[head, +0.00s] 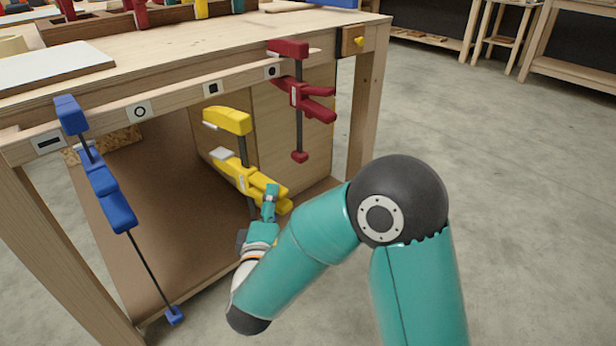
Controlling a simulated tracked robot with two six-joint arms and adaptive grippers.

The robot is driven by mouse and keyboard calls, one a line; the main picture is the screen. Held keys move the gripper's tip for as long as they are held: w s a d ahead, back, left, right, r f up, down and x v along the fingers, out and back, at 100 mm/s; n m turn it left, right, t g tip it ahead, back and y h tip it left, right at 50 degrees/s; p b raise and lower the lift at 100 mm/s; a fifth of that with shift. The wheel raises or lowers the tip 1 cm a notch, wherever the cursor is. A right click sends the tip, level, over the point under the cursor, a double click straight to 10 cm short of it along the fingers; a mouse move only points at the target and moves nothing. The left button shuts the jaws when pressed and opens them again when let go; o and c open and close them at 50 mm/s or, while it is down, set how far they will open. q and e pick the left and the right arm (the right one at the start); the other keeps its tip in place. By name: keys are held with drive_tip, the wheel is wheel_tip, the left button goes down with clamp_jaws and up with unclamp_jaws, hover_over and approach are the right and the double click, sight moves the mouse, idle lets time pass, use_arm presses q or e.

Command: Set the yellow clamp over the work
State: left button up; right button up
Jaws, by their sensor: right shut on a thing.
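The yellow clamp (238,176) is in my right gripper (268,207), which is shut on it around its lower yellow handle. The clamp is roughly upright and a little tilted, its yellow upper jaw (228,120) below the square mark (213,89) on the bench's front rail. I cannot tell whether the jaw touches the rail. The work, seen as the wooden bench edge (180,95), carries a blue clamp (98,178) at the left and a red clamp (298,92) at the right. My left gripper is out of view.
A white board (52,66) lies on the bench top at the left. Bench legs stand at the left (55,235) and right (367,105). A rack with several clamps (140,20) is at the back. The floor (500,180) at the right is clear.

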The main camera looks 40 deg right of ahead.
drive_tip(key=shift+s+d+r+m+g+h, duration=0.7)
drive_tip(key=shift+s+d+r, duration=0.2)
drive_tip(key=shift+d+r, duration=0.1)
drive_tip(key=s+d+r+g+b, duration=0.1)
drive_tip(key=s+d+r+b, duration=0.1)
drive_tip(key=s+r, duration=0.45)
drive_tip(key=r+p, duration=0.2)
hover_over(285, 195)
drive_tip(key=shift+w+d+f+m+h, duration=0.2)
drive_tip(key=shift+w+m+h, duration=0.1)
drive_tip(key=shift+w+h, duration=0.2)
drive_tip(key=shift+w+a, duration=0.15)
drive_tip(key=shift+w, duration=1.75)
